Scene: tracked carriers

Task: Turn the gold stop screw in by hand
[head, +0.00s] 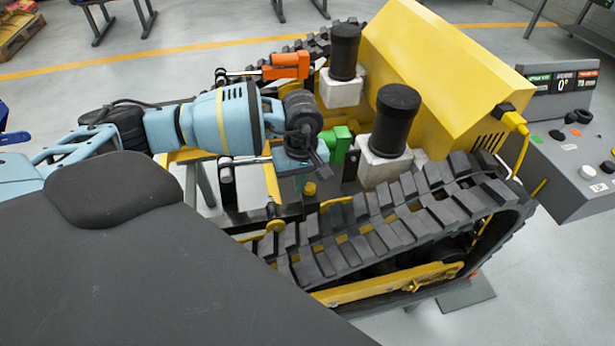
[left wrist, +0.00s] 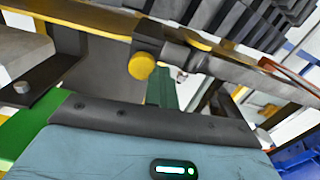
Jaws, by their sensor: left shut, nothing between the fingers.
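The gold stop screw (head: 310,188) shows in the head view as a small round knob low on the tracked carrier, just below my left gripper. In the left wrist view the gold knob (left wrist: 141,66) stands out near the middle, beside a dark bracket. My left gripper (head: 302,183) points down from the blue arm, its dark green fingers close beside the screw. In the left wrist view the fingers (left wrist: 161,90) are shut and empty, just right of and below the knob. I cannot tell whether they touch it. My right gripper is not in view.
A bright green block (head: 338,142) sits right beside my left wrist, and an orange block (head: 287,66) lies farther back. Two black cylinders (head: 396,120) stand on pale blocks. The yellow housing (head: 440,70) and the black track (head: 370,225) flank the space. A control console (head: 575,150) stands at right.

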